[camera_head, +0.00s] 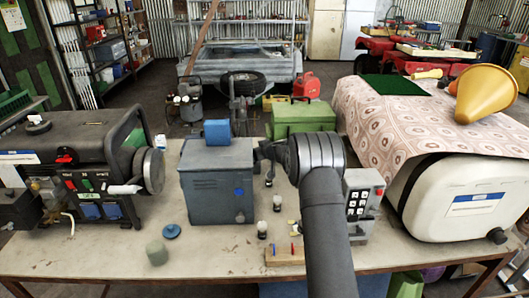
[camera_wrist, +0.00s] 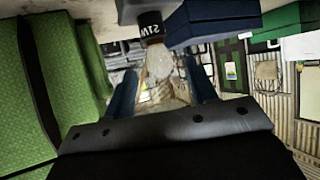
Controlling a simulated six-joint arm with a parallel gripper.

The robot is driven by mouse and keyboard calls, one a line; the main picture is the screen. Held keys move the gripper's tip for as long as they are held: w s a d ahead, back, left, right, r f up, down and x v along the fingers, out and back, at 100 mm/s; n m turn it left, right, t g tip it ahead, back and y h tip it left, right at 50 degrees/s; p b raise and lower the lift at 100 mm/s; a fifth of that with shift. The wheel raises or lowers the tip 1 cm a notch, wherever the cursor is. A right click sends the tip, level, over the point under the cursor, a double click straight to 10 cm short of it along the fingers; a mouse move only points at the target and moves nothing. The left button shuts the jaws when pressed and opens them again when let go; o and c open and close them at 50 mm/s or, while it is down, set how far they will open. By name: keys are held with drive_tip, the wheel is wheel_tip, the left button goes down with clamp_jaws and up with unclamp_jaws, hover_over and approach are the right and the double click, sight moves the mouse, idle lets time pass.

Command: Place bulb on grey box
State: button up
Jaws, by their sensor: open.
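The bulb (camera_wrist: 158,62) shows in the wrist view with clear glass and a black, lettered base. It is between the two blue fingers of my gripper (camera_wrist: 162,88); a gap shows on each side of the glass. The fingers are open. In the head view my gripper (camera_head: 259,157) is mostly hidden by my own wrist, beside the right edge of the grey box. I cannot pick out the bulb there. The grey box (camera_head: 208,195) is a blue-grey metal case on the table, with a small blue box (camera_head: 216,132) on its top.
Several small dark-and-white items, one a jar-like piece (camera_head: 262,230), stand right of the grey box. A generator (camera_head: 85,160) is left, a green toolbox (camera_head: 302,118) behind, a keypad box (camera_head: 361,205) right. A blue disc (camera_head: 171,231) lies in front. The table's front left is mostly clear.

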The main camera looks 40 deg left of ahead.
drive_tip(key=v, duration=1)
drive_tip(key=shift+d+r, duration=0.25)
drive_tip(key=shift+d, duration=0.1)
drive_tip(key=shift+s+a, duration=0.1)
drive_tip(key=x, duration=1.2)
drive_tip(key=shift+r, duration=1.3)
drive_tip(key=shift+f, duration=0.1)
